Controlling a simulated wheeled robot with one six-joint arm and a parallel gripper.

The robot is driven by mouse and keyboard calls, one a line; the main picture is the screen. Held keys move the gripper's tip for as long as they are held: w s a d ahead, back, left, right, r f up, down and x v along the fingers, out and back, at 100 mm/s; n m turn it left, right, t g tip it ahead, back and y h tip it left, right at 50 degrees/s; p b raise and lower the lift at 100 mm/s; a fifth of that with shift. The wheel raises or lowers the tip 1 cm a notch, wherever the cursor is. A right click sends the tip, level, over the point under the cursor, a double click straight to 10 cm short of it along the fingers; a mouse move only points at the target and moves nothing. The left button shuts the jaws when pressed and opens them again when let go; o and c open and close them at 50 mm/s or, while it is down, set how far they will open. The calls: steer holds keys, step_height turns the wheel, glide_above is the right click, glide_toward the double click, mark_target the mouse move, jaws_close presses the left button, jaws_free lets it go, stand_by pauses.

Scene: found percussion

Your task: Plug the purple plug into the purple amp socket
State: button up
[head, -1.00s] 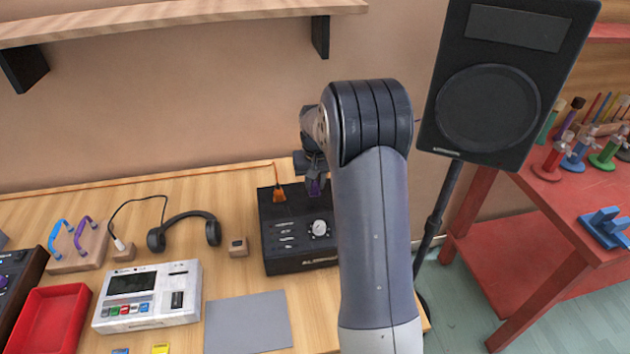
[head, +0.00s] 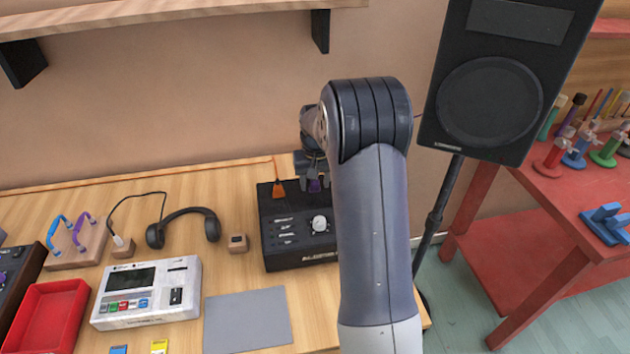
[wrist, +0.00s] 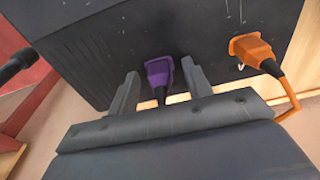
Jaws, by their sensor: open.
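The purple plug (wrist: 159,75) sits against the face of the black amp box (wrist: 120,45) in the wrist view, upright between my gripper's two fingers. In the head view a bit of the purple plug (head: 314,186) shows at the amp's back edge. My gripper (wrist: 160,85) is open, with a finger on each side of the plug and gaps visible. The purple socket itself is hidden behind the plug. In the head view the black amp (head: 290,255) stands on the wooden table, partly hidden by my arm.
An orange plug (wrist: 250,48) with its orange cable sits in the amp right beside my gripper. A speaker (head: 490,100) on a stand is to the right. Headphones (head: 183,225), a small wooden block (head: 238,244) and a grey mat (head: 248,320) lie left of the amp.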

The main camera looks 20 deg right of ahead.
step_height(320, 180, up, 11)
steer(key=s, duration=0.1)
steer(key=shift+s+a+f+b, duration=0.15)
steer(key=shift+b, duration=0.15)
steer(key=shift+f, duration=0.1)
steer(key=f, duration=0.6)
steer(key=w+f, duration=0.1)
steer(key=f, duration=0.3)
steer(key=shift+w+p, duration=0.1)
steer(key=shift+p, duration=0.2)
steer(key=shift+w+r+p, duration=0.1)
steer(key=shift+r+p, duration=0.1)
steer(key=shift+p, duration=0.15)
steer(key=shift+r, duration=0.1)
